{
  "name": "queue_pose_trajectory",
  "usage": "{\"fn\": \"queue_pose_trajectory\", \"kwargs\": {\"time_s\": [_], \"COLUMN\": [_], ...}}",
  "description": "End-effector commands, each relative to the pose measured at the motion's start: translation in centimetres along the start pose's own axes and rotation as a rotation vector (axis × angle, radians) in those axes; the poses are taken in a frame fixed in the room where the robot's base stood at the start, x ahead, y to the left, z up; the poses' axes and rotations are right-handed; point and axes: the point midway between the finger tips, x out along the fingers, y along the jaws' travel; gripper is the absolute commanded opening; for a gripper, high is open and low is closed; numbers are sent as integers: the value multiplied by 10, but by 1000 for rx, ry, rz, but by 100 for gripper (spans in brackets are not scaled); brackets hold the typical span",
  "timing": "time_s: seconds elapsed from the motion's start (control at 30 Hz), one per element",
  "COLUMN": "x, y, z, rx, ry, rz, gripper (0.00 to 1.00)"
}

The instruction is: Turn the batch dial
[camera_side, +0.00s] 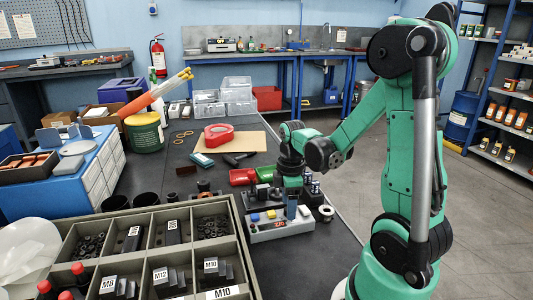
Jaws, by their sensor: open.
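A light grey control box (282,233) sits on the dark bench, right of the sorting tray. Its top carries small coloured buttons: yellow, blue, red and white. The batch dial cannot be picked out clearly; it may be behind or under my gripper. My gripper (291,209) points down at the end of the green arm, over the back part of the control box. It is open and nothing shows held in it. The fingertips are small and dark against the box, so I cannot tell whether they touch it.
A sorting tray (196,212) with fasteners stands close left of the box. Red (242,177) and green (265,173) bins stand just behind. A white-centred roll (326,213) lies to the right near the bench edge. Bare bench (305,270) is free in front.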

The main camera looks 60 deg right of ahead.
Motion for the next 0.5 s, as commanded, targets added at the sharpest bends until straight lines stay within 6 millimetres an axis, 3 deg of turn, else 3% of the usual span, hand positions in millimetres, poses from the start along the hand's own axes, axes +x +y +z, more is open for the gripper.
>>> {"fn": "queue_pose_trajectory", "kwargs": {"time_s": [0.43, 0.5], "x": [9, 9], "y": [-1, -1], "z": [0, 0], "rx": [0, 0], "ry": [0, 0], "rz": [1, 1], "gripper": [59, 39]}}
